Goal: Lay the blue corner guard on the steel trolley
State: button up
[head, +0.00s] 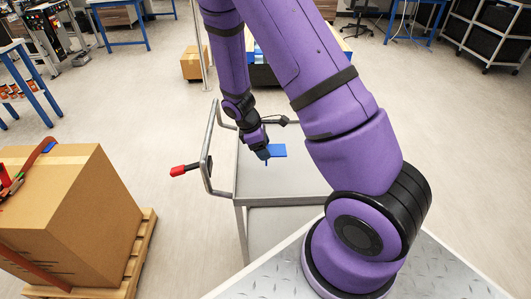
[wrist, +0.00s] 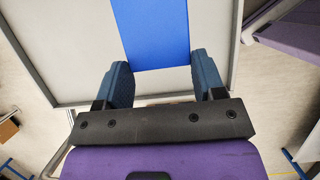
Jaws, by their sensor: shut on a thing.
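The blue corner guard (head: 279,150) is at my gripper (head: 264,154), over the upper deck of the steel trolley. In the wrist view the guard (wrist: 155,30) is a flat blue strip reaching away from between the two fingers of my gripper (wrist: 163,80), which is shut on its near end. The steel trolley (head: 262,184) has a grey flat top with a raised edge, and its deck (wrist: 75,60) lies behind the guard in the wrist view. I cannot tell whether the guard touches the deck. My arm hides the trolley's right part.
A large cardboard box (head: 70,205) stands on a wooden pallet (head: 140,255) at the left. A smaller box (head: 192,65) stands behind. The visible deck around the guard is clear.

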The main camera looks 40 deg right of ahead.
jog(key=shift+w+d, duration=0.1)
jog(key=shift+d, duration=0.3)
jog(key=shift+w+d+f, duration=0.1)
jog(key=shift+d+f, duration=0.15)
jog(key=shift+f, duration=1.55)
jog(key=shift+a+f, duration=0.1)
jog(key=shift+f, duration=0.5)
jog(key=o, duration=0.9)
